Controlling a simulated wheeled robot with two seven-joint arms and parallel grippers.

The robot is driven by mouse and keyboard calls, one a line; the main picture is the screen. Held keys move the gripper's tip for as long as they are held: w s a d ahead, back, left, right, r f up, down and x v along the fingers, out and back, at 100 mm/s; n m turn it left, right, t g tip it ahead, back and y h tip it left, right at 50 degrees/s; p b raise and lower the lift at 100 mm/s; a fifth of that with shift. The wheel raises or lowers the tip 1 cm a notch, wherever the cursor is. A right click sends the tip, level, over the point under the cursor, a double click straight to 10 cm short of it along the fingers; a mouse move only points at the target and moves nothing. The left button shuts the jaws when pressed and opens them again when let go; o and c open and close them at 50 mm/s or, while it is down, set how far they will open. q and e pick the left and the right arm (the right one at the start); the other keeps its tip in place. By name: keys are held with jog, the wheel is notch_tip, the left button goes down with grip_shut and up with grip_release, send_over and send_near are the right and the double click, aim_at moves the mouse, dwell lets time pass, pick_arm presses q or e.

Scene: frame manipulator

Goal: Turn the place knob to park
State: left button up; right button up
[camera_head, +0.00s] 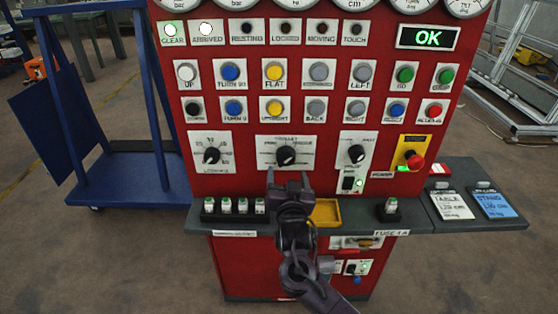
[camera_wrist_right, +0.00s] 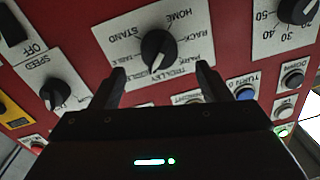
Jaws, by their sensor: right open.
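The place knob (camera_head: 286,155) is a black round knob on a white label plate in the middle of the red panel. In the right wrist view the knob (camera_wrist_right: 158,50) appears upside down, with words such as home, stand, rack, table, trolley and park around it. Its white mark seems to point toward the trolley word, but this is small. My right gripper (camera_head: 288,175) is open just below the knob in the head view. In the wrist view its two fingers (camera_wrist_right: 160,80) stand apart, with the knob beyond and between them, apparently untouched. My left gripper is out of view.
Another knob (camera_head: 211,155) is to the left and a speed knob (camera_head: 356,153) to the right. A red emergency button (camera_head: 414,160) is further right. Rows of buttons sit above. A grey shelf (camera_head: 345,222) with fuses and a yellow tray (camera_head: 326,212) juts out below.

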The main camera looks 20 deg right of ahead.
aim_at(286, 162)
jog(key=x, duration=0.6)
jog(key=shift+d+p, duration=0.1)
jog(key=shift+p, duration=0.3)
jog(key=c, duration=1)
